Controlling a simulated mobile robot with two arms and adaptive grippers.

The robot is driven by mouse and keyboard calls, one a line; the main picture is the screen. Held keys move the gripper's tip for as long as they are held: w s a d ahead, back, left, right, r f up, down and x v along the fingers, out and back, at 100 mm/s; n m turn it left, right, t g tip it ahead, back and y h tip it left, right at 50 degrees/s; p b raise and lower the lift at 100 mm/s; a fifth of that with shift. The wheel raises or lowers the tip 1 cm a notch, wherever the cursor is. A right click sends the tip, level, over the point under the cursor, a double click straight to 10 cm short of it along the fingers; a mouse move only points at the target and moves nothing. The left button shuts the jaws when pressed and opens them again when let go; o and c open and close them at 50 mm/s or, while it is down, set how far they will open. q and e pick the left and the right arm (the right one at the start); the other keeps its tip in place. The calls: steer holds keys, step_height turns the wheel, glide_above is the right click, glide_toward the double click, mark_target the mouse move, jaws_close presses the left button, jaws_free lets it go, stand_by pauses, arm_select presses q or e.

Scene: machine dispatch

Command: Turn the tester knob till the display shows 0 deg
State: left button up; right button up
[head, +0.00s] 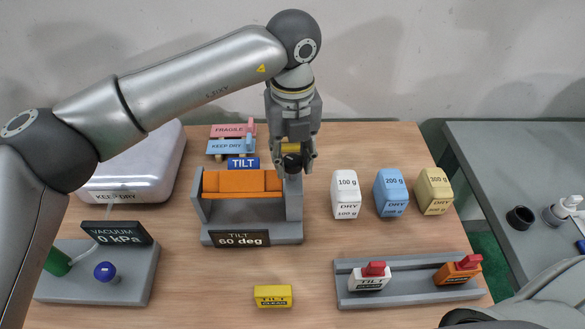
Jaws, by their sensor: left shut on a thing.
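The tilt tester (252,238) stands in the middle of the table, a grey frame with an orange cradle (242,182) between its side walls. Its display (240,239) reads "TILT 60 deg". A blue "TILT" label (243,163) shows behind it. My left gripper (293,168) points down at the top of the tester's right wall. It is shut on the dark tester knob (291,162), which the fingers partly hide. My right gripper does not show; part of my right arm is at the bottom right.
White, blue and yellow weights (391,193) stand right of the tester. A grey rail (408,284) holds two red-topped items. A yellow block (272,297) lies in front. The vacuum unit (97,275) and a white case (140,172) are at left. Pink and blue signs (231,146) stand behind.

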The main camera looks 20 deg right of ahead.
arm_select(q)
steer(key=m+b, duration=0.3)
steer(key=m, duration=0.1)
steer(key=shift+f+m+b, duration=0.1)
steer(key=shift+m+b, duration=0.2)
steer(key=m+b, duration=0.2)
steer(key=m, duration=0.2)
steer(key=shift+m, duration=0.3)
steer(key=m+b, duration=0.1)
steer(key=m, duration=0.9)
steer(key=shift+r+m, duration=0.2)
steer(key=shift+m, duration=0.2)
steer(key=m, duration=1)
steer(key=m+p, duration=0.1)
steer(key=m, duration=0.2)
steer(key=shift+m, duration=0.3)
steer(key=m, duration=0.9)
steer(key=shift+m+p, duration=0.35)
steer(key=shift+m, duration=1.75)
steer(key=o, duration=1)
